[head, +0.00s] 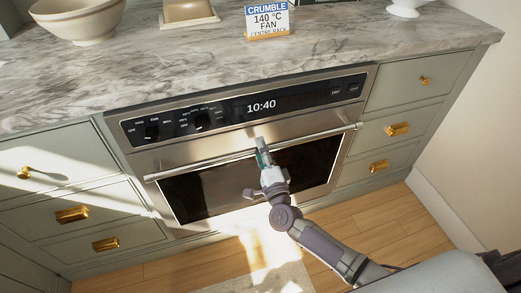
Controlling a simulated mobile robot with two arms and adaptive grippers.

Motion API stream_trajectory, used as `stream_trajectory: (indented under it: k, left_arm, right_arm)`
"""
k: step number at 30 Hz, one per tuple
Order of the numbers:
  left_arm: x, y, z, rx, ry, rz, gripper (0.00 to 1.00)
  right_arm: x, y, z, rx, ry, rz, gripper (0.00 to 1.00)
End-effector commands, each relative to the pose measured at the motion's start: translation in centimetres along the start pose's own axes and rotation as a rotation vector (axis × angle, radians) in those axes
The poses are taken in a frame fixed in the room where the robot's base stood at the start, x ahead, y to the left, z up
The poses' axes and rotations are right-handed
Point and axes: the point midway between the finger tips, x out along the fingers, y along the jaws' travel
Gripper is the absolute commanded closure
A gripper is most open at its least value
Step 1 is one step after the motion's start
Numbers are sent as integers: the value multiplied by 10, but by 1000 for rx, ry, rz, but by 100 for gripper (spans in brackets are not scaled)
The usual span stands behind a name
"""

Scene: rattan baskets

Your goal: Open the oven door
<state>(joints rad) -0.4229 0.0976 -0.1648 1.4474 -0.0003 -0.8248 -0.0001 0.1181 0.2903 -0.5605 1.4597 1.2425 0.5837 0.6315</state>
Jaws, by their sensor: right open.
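The oven (240,100) is built into the counter, with a black control panel (235,110) that reads 10:40. Its door (215,190) looks shut, with a dark window and a steel frame. A long horizontal bar handle (205,165) crosses the top of the door. My right gripper (261,145) comes up from the lower right and overlaps the middle of the handle in the head view. It is open, and I see nothing held in it. I cannot tell whether its fingers touch or surround the bar, as the gripper hides that stretch. My left gripper is not in view.
Drawers with brass pulls (397,130) flank the oven on both sides. Wooden floor (385,232) and a pale rug (265,280) lie in front.

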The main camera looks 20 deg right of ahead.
Motion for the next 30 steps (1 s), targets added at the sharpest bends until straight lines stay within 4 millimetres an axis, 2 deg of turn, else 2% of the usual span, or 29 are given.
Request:
stream_trajectory:
  k: [5,12,15,28,30]
  left_arm:
    - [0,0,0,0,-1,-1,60]
    - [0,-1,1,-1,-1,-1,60]
    - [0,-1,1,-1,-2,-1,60]
    - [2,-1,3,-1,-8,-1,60]
    - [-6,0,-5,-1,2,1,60]
  right_arm:
    - [0,0,0,0,0,0,49]
    - [0,0,0,0,0,0,88]
    - [0,0,0,0,0,0,100]
    - [-4,1,0,0,-1,-4,100]
    - [-7,2,0,-1,-2,-9,100]
